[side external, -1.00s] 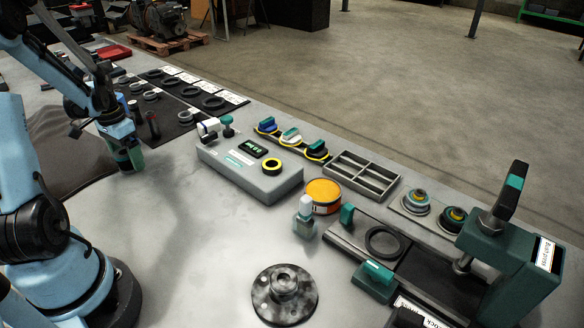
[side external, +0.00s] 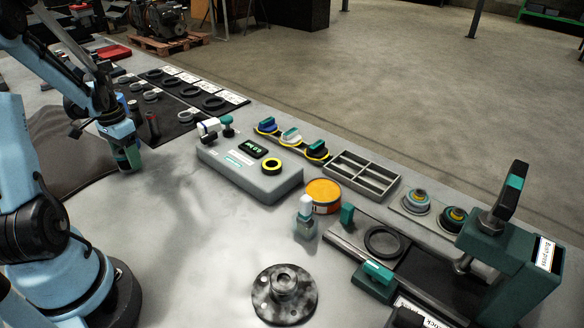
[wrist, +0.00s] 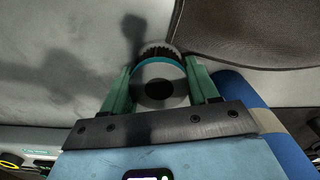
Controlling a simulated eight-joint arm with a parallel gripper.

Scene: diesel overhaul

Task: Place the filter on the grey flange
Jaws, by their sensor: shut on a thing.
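My gripper (wrist: 160,90) is shut on the filter (wrist: 160,72), a cylinder with a pale end face, a dark centre hole, a teal band and a black ribbed rim. The green fingers grip it from both sides. In the side external view my gripper (side external: 128,160) points down at the left of the bench, beside the dark mat; the filter is hard to make out there. The grey flange (side external: 285,283), a round mottled disc with a raised hollow centre, lies on the bench at the front middle, well to the right of my gripper. Nothing sits on it.
A grey box with a display (side external: 250,170) stands between my gripper and the right-hand items. A green press (side external: 510,260) is at right. The bench left of the flange is clear.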

